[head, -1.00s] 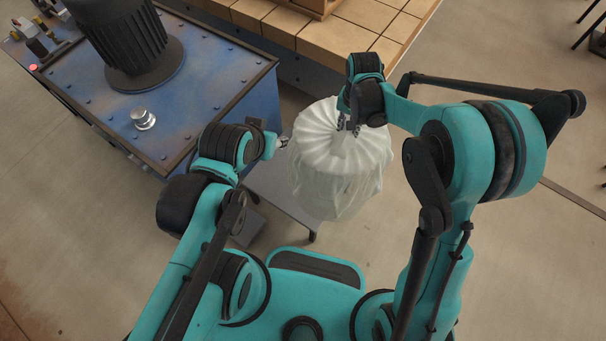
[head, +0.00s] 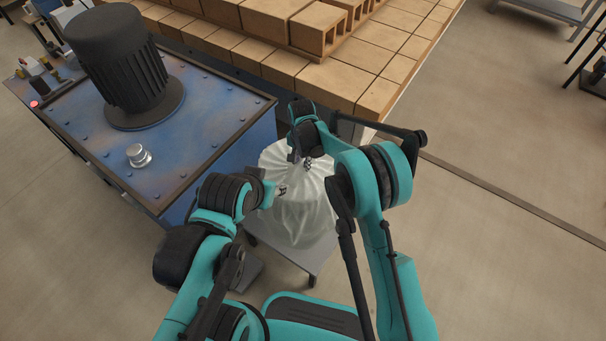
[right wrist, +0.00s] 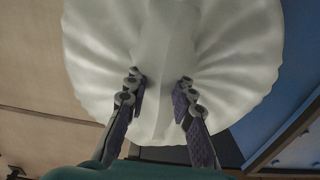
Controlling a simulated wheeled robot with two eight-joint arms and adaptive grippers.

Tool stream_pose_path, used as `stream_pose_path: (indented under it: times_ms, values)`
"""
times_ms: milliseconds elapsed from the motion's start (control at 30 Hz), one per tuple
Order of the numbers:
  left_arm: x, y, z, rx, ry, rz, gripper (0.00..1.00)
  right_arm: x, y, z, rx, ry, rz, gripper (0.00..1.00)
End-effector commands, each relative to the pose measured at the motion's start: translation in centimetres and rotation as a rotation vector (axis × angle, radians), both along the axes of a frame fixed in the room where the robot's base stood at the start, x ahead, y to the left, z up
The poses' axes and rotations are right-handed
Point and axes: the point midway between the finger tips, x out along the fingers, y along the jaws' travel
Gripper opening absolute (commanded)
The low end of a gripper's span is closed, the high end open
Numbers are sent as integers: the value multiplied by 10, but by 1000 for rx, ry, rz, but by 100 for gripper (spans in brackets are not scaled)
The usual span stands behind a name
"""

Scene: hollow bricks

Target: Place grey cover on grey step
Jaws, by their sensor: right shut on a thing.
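The pale grey-white pleated cover (head: 305,212) hangs upright below my right gripper (head: 307,162). In the right wrist view the cover (right wrist: 225,45) fans out around my right gripper (right wrist: 160,98), whose fingers are shut on a raised fold at its top. The grey step (head: 318,258) shows beneath and around the cover's lower edge, and the cover hides much of it. I cannot tell whether the cover touches it. My left gripper (head: 281,190) is at the cover's left side, its fingertips close to the cloth; whether they are open or shut is unclear.
A blue metal cabinet (head: 215,115) with a black motor (head: 125,60) and a small metal knob (head: 138,155) stands at left. A bench of tan bricks (head: 330,82) runs along the back, with hollow bricks (head: 320,30) on top.

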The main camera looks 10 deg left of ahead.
Motion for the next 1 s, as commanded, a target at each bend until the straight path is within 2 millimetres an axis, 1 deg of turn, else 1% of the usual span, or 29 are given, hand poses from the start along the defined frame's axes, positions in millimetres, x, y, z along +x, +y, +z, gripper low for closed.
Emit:
stream_pose_path:
  times_ms: [33,100,167,233,400,467,700,833,867,900,933,1000]
  values:
    - [0,0,-3,0,0,0,40,6,-1,-5,0,0,-1,0]
    - [0,0,-4,0,0,0,40,10,-2,-7,0,0,0,0]
    - [0,0,-5,0,0,0,40,12,-3,-9,0,0,0,0]
    - [0,0,-8,0,0,0,40,12,-3,-14,0,0,1,0]
    - [0,0,-22,0,0,0,40,12,-3,-41,0,0,1,0]
    - [0,0,-24,0,0,0,40,12,-3,-48,0,0,1,0]
    - [0,0,-22,0,0,0,40,12,-3,-46,0,0,1,0]
    - [0,0,-26,0,0,0,40,12,-3,-50,0,0,1,0]
    - [0,0,-26,0,0,0,40,12,-3,-51,0,0,1,26]
    - [0,0,-25,0,0,0,40,12,-3,-50,0,0,1,37]
    - [0,0,-25,0,0,0,40,12,-3,-50,0,0,1,44]
    - [0,0,-25,0,0,0,40,12,-3,-50,0,0,1,44]
